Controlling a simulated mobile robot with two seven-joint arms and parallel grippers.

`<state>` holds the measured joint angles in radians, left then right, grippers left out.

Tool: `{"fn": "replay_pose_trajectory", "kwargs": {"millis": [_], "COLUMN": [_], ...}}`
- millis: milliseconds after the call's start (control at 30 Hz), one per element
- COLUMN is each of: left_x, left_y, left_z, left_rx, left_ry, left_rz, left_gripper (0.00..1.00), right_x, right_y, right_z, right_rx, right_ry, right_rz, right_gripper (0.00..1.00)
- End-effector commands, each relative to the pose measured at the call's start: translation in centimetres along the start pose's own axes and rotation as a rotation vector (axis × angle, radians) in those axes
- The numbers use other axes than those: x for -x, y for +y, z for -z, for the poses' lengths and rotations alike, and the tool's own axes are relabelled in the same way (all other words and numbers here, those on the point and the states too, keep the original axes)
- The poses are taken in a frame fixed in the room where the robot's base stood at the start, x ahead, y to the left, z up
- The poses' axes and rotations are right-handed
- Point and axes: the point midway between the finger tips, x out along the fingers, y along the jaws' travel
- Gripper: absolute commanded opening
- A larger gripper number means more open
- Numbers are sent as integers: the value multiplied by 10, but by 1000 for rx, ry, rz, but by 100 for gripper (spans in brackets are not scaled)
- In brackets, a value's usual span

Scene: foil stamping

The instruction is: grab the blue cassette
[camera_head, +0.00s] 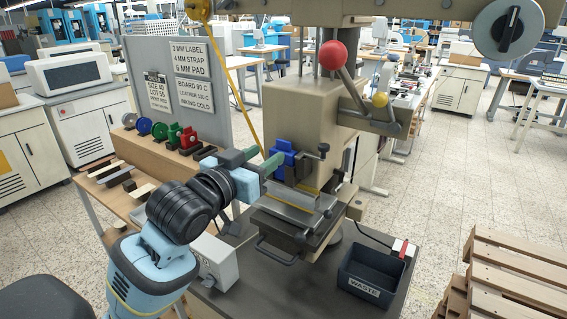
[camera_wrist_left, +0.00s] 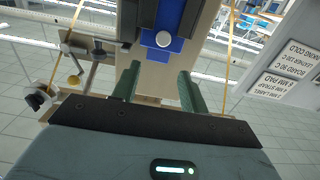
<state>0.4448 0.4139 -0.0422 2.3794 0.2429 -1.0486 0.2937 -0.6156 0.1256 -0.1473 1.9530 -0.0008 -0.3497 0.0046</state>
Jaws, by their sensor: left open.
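The blue cassette (camera_head: 282,147) sits on the left side of the beige press head (camera_head: 318,120) in the head view. It also shows at the top of the left wrist view (camera_wrist_left: 166,46), with a pale round knob on it. My left gripper (camera_head: 268,156) is close in front of it, with its green fingers pointing at it. In the left wrist view the gripper (camera_wrist_left: 158,78) is open and empty, its fingers apart and the cassette beyond their tips. Part of the cassette is hidden by the finger and the press. My right gripper is out of view.
Red (camera_head: 188,138) and green (camera_head: 174,133) units stand on the wooden side table (camera_head: 162,165) at left, before a grey sign panel (camera_head: 190,50). The press lever with a red ball (camera_head: 333,55) hangs above right. A waste bin (camera_head: 370,277) stands at the bench's right front.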

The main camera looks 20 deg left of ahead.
Motion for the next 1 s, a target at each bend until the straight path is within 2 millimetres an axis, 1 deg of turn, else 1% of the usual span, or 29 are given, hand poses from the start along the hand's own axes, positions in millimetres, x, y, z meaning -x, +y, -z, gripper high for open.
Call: {"fn": "replay_pose_trajectory", "kwargs": {"millis": [300, 400, 500, 700, 767, 900, 1000], "left_x": [-39, -46, -50, -50, -50, -50, -50], "left_y": [3, 3, 3, 3, 3, 3, 3], "left_z": [-1, -2, -2, -2, -3, -3, -2], "left_rx": [0, 1, 0, 0, 0, 0, 0], "left_ry": [2, 0, 0, 0, 0, -1, 0], "left_rz": [1, 0, 0, 0, 0, 0, 0], "left_gripper": [44, 44, 44, 44, 37, 19, 8], "right_x": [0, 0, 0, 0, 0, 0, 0], "right_y": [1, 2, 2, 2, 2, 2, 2], "right_z": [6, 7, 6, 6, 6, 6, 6], "right_rx": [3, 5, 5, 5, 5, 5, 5], "right_ry": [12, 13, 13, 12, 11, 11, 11], "right_rz": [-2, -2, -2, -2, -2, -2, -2], "right_gripper": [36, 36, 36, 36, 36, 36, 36]}}
